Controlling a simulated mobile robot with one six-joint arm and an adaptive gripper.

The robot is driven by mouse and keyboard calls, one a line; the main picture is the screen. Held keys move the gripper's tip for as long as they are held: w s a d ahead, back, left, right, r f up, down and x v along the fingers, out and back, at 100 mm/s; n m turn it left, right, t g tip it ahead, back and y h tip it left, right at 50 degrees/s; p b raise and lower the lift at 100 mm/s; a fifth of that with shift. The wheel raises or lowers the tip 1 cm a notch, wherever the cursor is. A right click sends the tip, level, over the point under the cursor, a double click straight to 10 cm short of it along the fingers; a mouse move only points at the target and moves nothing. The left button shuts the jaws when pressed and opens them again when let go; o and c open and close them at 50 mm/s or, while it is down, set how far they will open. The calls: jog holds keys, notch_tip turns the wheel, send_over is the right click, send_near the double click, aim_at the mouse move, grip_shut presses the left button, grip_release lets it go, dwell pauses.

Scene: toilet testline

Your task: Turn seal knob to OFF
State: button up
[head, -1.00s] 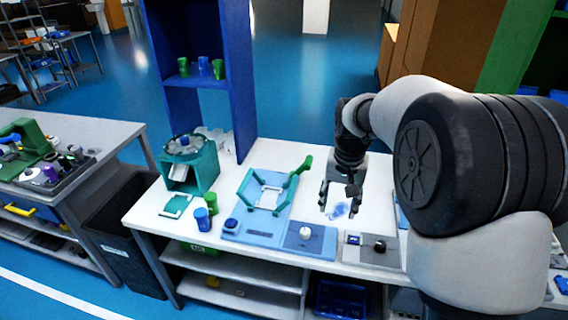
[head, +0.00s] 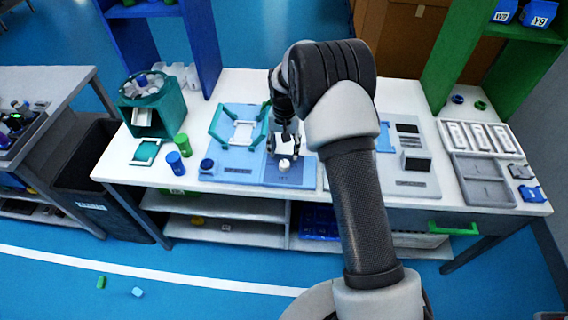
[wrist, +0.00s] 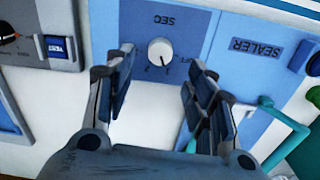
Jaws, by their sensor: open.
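The white seal knob (wrist: 160,51) sits on a blue panel (wrist: 186,22) marked SEC in the wrist view, with dial marks around it. Its pointer setting is too small to read surely. In the head view the knob (head: 284,165) stands at the front of the blue panel. My gripper (wrist: 158,72) is open, its two dark fingers on either side of the knob's line in the wrist view, apart from it. In the head view my gripper (head: 284,145) hangs just behind and above the knob. Whether the fingertips reach knob height cannot be told.
The light blue sealer (wrist: 254,45) with teal frame (head: 238,128) lies beside the panel. A TEST button (wrist: 60,48) and a black knob (wrist: 10,35) sit on a grey unit. Blue (head: 175,162) and green (head: 183,144) cups stand left on the white table.

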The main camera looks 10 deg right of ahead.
aim_at(284, 163)
notch_tip(284, 163, down, 7)
jog(key=shift+f+b, duration=0.2)
jog(key=shift+b, duration=0.5)
jog(key=shift+c, duration=0.4)
jog(key=c, duration=1)
jog(key=shift+n, duration=0.4)
jog(key=n, duration=0.4)
jog(key=shift+n, duration=2.5)
